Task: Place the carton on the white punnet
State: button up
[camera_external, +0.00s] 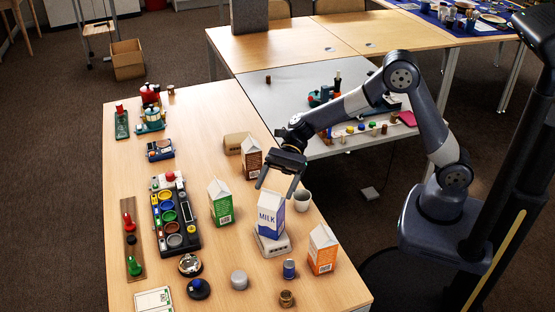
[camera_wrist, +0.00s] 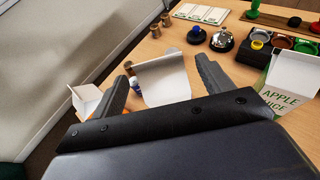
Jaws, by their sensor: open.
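A blue-and-white milk carton (camera_external: 270,215) stands upright on a low white punnet (camera_external: 274,246) near the table's right side. My gripper (camera_external: 275,191) is open just above this carton. In the wrist view the carton's white top (camera_wrist: 163,82) shows between the two spread fingers (camera_wrist: 165,62); I cannot tell whether they touch it. Other cartons stand nearby: a green one (camera_external: 220,202) to the left, an orange one (camera_external: 322,250) to the right and a brown one (camera_external: 251,158) behind.
A white cup (camera_external: 302,201) stands close to the right of the milk carton. A grey cylinder (camera_external: 239,280), a blue can (camera_external: 289,269) and a small brown jar (camera_external: 286,299) stand in front. A black tray of coloured cups (camera_external: 194,241) lies left. Bare wood shows between the green carton and the tray's front.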

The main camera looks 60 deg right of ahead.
jog(key=v, duration=0.8)
jog(key=shift+d+r+b, duration=0.15)
jog(key=shift+d+b, duration=0.15)
